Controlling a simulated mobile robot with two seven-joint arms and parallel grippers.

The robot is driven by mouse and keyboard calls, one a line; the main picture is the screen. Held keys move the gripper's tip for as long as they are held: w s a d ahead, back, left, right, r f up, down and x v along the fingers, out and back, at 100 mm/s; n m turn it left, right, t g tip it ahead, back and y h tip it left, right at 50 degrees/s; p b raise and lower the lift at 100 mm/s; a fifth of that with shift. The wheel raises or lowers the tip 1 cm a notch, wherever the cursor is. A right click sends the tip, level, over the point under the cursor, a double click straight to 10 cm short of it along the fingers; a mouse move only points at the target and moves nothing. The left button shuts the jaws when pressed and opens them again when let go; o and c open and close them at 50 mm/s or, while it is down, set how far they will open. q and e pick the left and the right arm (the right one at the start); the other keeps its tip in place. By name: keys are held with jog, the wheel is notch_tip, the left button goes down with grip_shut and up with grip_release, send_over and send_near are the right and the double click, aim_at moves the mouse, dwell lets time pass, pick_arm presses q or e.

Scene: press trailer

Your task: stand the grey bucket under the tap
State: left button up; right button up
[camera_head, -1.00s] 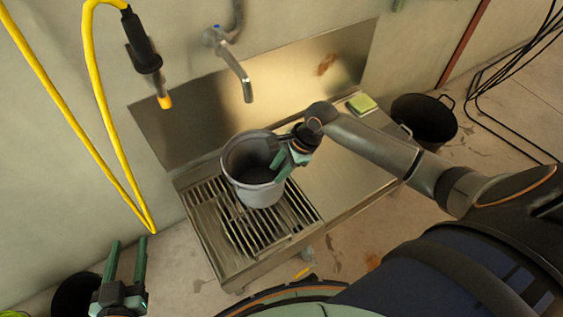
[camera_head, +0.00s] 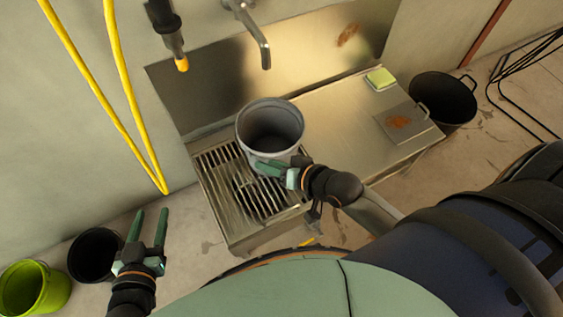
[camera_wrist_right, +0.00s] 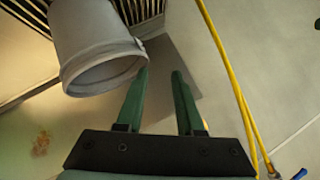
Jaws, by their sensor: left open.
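The grey bucket (camera_head: 254,142) stands upright on the slatted grate (camera_head: 222,190) of the metal sink unit. The tap (camera_head: 259,38) on the wall has its spout above and behind the bucket's mouth in the head view. My right gripper (camera_head: 266,168) is at the bucket's near side. In the right wrist view its fingers (camera_wrist_right: 157,85) are apart with nothing between them. The bucket (camera_wrist_right: 95,38) is there just left of the left finger; whether they touch I cannot tell. My left gripper (camera_head: 150,225) is open and empty, left of the sink unit.
A yellow hose (camera_head: 125,100) hangs at the left. A black bucket (camera_head: 93,254) and a green bucket (camera_head: 35,287) stand on the floor at lower left. A black tub (camera_head: 443,97) is at right.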

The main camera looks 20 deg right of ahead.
jog(key=s+r+n+t, duration=0.1)
jog(key=n, duration=0.1)
jog(key=s+d+r+n+t+h, duration=0.1)
jog(key=n, duration=0.1)
jog(key=r+n, duration=0.1)
jog(key=n, duration=0.1)
jog(key=shift+s+d+r+t, duration=0.15)
jog(key=shift+s+r+t, duration=0.25)
